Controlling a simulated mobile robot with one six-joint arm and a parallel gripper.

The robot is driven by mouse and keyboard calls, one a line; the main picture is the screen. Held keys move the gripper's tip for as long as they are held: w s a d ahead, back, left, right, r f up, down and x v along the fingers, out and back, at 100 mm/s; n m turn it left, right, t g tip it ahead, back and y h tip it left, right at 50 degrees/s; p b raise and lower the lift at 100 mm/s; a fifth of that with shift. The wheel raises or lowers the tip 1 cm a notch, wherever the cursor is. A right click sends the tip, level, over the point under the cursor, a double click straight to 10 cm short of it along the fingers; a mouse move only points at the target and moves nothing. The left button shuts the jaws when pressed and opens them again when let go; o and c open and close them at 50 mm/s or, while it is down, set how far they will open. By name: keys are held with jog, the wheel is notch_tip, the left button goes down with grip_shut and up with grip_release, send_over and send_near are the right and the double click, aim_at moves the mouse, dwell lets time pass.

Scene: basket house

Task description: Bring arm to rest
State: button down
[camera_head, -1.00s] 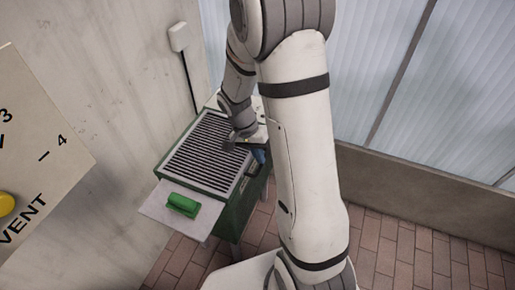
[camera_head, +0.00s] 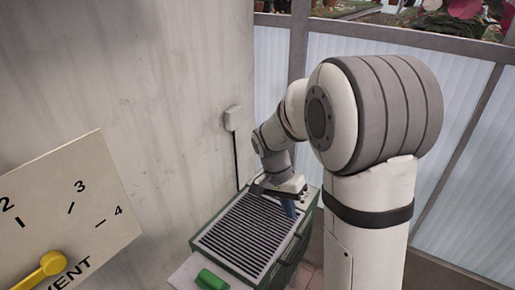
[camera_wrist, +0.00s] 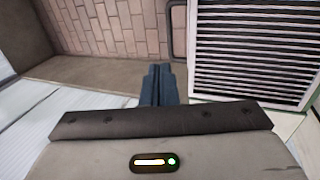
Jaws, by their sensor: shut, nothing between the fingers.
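My arm rises at the right of the head view and bends over at its elbow toward the back corner. My gripper (camera_head: 289,209) hangs from the wrist over the back right part of a green box with a slatted grey top (camera_head: 250,232). In the wrist view its dark blue fingers (camera_wrist: 158,85) are together, with nothing between them. The slatted top (camera_wrist: 258,45) lies to the right of the fingers in that view, apart from them in the picture. How high the fingers are above the box is hard to tell.
A panel with numbers and a yellow lever (camera_head: 40,270) is close at the left. A green handle (camera_head: 211,280) is at the box's front. A concrete wall (camera_head: 150,90) stands behind, with a white wall box (camera_head: 232,118). Translucent panels (camera_head: 350,62) are at the right. Brick floor (camera_wrist: 110,25) shows beside the box.

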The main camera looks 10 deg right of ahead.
jog(key=s+a+r+n+t+y+p, duration=0.1)
jog(key=s+r+n+t+p, duration=0.4)
jog(key=s+r, duration=0.8)
jog(key=s+n+y, duration=0.1)
jog(key=n, duration=0.2)
jog(key=shift+s+a+r+y, duration=0.25)
jog(key=shift+s+a+y, duration=0.05)
jog(key=shift+y, duration=0.1)
dwell(0.9)
